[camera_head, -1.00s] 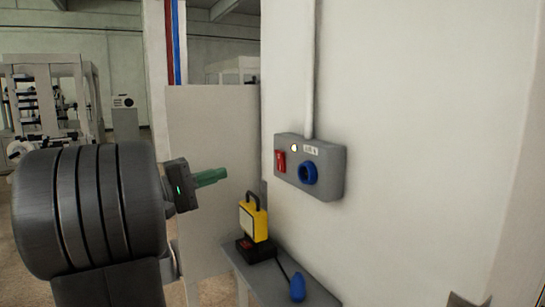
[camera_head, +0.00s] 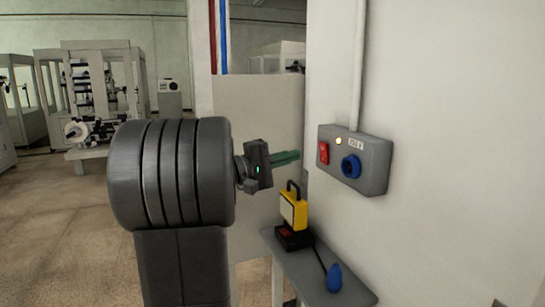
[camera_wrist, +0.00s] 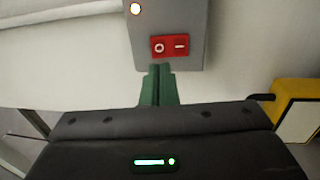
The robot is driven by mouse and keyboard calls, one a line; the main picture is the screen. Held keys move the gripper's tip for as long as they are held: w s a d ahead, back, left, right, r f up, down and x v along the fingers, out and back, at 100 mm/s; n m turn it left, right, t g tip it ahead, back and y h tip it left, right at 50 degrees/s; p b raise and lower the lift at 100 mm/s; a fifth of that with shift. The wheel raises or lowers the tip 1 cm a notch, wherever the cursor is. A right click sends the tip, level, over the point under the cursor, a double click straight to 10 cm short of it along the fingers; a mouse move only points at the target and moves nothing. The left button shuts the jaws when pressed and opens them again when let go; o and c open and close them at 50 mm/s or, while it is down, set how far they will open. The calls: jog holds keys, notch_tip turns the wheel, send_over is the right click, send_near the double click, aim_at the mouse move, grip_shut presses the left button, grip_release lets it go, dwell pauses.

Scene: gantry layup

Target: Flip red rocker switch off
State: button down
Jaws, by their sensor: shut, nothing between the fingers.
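The red rocker switch (camera_head: 323,153) is on the left of the front of a grey wall box (camera_head: 372,180). In the wrist view the red rocker switch (camera_wrist: 170,46) shows a circle mark and a line mark, just beyond the fingertips. A small round lamp (camera_head: 338,141) on the box glows yellowish-white; it also shows in the wrist view (camera_wrist: 135,8). My gripper (camera_head: 297,156) has green fingers, shut and empty, pointing at the box from the left. In the wrist view my gripper (camera_wrist: 160,68) has its tips close to the box's edge below the switch; I cannot tell whether they touch.
A blue round socket (camera_head: 351,166) is right of the switch. Below, a grey shelf (camera_head: 345,290) carries a yellow work lamp (camera_head: 294,210) on a black base, with a cable to a blue plug (camera_head: 334,278). A conduit (camera_head: 357,70) runs up the wall.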

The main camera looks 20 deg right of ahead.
aim_at(322, 148)
jog(key=shift+w+d+r+p, duration=0.15)
jog(key=shift+d+p, duration=0.15)
jog(key=shift+d, duration=0.75)
jog(key=shift+d+r+p, duration=0.15)
jog(key=shift+d+p, duration=0.15)
jog(key=shift+d, duration=0.7)
jog(key=shift+w+d+r+p, duration=0.15)
jog(key=shift+d+p, duration=0.15)
jog(key=shift+d, duration=0.75)
jog(key=shift+s, duration=0.1)
jog(key=shift+d+r+y, duration=0.15)
jog(key=shift+y, duration=0.15)
